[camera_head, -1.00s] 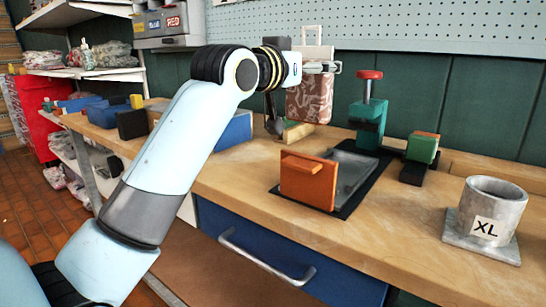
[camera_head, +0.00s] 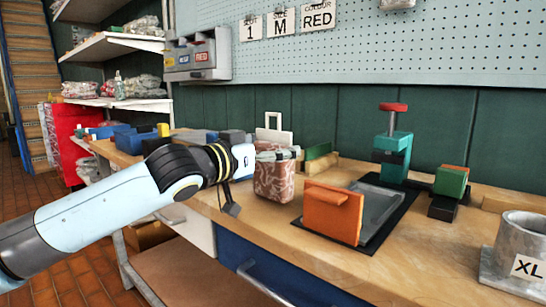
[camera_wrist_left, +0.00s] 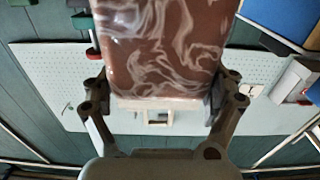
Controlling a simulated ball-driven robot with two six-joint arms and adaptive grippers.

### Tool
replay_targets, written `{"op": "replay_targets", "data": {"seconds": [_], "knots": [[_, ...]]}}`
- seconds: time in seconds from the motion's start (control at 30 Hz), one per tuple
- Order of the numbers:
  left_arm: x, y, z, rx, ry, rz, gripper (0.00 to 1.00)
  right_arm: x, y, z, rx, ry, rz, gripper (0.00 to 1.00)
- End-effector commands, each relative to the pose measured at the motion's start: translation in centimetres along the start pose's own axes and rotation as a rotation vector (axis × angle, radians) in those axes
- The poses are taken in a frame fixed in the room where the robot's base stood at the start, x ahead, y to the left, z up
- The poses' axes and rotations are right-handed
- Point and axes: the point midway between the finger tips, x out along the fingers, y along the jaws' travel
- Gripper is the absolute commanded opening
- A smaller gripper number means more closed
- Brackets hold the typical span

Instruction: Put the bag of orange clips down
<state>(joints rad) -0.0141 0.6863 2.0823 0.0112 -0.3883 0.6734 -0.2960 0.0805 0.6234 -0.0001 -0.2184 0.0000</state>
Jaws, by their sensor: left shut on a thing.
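The bag of orange clips (camera_head: 273,182) is a reddish-brown, pale-streaked pack with a white loop-shaped top (camera_head: 274,130). In the head view it hangs upright from my left gripper (camera_head: 277,155), which is shut on its upper part. The bag is low over the bench's front part, left of the orange block; I cannot tell if its bottom touches the wood. In the left wrist view the bag (camera_wrist_left: 162,45) fills the upper middle between the fingers (camera_wrist_left: 160,100), with its pale top showing below. My right gripper is not in view.
The wooden bench (camera_head: 245,213) has some bare wood around the bag. To the right are an orange block (camera_head: 333,212) by a dark tray (camera_head: 375,210), a green press (camera_head: 393,150) with a red knob and a grey XL cup (camera_head: 522,250). Blue bins (camera_head: 135,140) stand left.

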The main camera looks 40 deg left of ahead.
Motion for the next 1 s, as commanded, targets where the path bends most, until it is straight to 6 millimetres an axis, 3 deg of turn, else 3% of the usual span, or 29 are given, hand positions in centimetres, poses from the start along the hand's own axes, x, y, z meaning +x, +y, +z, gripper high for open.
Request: {"op": "replay_targets", "data": {"seconds": [0.03,0.33,0.37,0.43,0.77,1.0], "knots": [[0.0,0.0,0.9,-0.001,-0.002,-0.001,0.52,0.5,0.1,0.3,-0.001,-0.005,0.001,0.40],[0.0,0.0,0.9,0.001,0.001,0.000,0.52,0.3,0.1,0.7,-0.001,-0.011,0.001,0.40],[0.0,0.0,0.9,0.001,0.000,-0.001,0.90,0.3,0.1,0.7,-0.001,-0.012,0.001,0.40],[0.0,0.0,0.9,0.001,0.000,-0.001,0.99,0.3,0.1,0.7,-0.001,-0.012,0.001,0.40],[-0.1,0.0,0.8,0.002,0.000,-0.001,1.00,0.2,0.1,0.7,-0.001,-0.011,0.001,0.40],[-2.5,0.0,0.4,0.007,-0.002,-0.002,1.00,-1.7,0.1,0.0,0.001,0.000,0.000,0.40]]}}
